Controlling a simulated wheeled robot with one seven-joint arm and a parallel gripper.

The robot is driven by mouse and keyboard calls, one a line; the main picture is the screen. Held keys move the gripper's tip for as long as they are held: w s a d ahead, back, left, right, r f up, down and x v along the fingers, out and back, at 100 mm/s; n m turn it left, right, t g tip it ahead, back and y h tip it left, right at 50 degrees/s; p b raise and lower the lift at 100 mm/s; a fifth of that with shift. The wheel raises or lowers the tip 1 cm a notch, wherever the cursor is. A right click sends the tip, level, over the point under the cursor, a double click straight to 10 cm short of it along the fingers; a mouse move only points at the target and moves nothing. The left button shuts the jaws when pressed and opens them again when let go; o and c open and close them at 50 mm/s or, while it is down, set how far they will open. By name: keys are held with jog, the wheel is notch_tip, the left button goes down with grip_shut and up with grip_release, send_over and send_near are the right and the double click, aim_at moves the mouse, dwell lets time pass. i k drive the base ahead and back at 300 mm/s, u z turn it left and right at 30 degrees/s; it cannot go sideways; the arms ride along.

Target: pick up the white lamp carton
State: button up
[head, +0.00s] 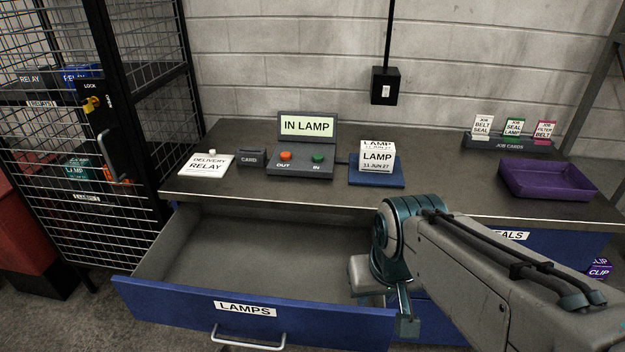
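The white lamp carton (377,162) stands on a blue pad (394,183) on the bench top, right of the button console. Its front and top both read LAMP, 11 JUN 27. My arm comes in from the lower right, and its end points down at the right part of the open drawer, in front of and below the carton. My gripper (406,322) is only partly seen by the drawer's right front corner. It is apart from the carton, and its finger opening is hidden.
The LAMPS drawer (253,311) is pulled out and looks empty inside. The console (301,162) shows IN LAMP. A delivery relay card (207,164) lies left. A purple tray (548,180) and job cards (513,130) are right. A mesh cage (75,130) stands left.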

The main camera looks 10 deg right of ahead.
aim_at(374, 156)
jog(key=z, duration=1.9)
jog(key=i, duration=1.55)
jog(key=u, duration=3.45)
